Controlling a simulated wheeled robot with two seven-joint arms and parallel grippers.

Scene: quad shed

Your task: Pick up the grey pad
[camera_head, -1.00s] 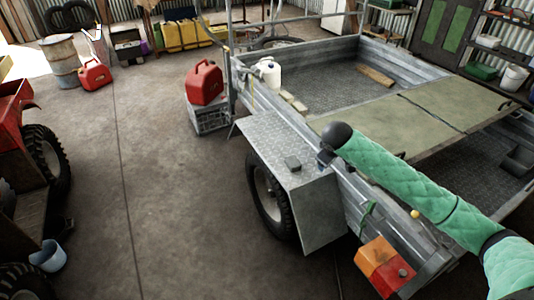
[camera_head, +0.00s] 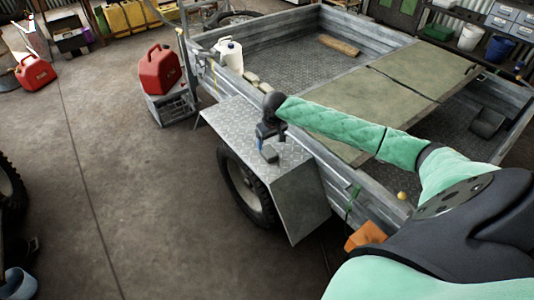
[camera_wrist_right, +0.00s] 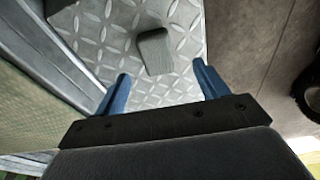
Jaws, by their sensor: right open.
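The grey pad (camera_head: 269,153) lies on the metal checker-plate mudguard (camera_head: 232,122) of the trailer. In the right wrist view the pad (camera_wrist_right: 154,51) is a small dark block on the diamond plate, ahead of the fingers and roughly between their lines. My right gripper (camera_head: 264,143) is over the mudguard, close to the pad in the head view. Its two blue fingers (camera_wrist_right: 162,82) are apart with nothing between them. Whether a finger touches the pad cannot be told. My left gripper is out of view.
The trailer's side wall (camera_head: 325,165) runs beside the mudguard, with a board (camera_head: 400,95) across the bed. A red fuel can (camera_head: 159,71) sits on a grey crate (camera_head: 172,105).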

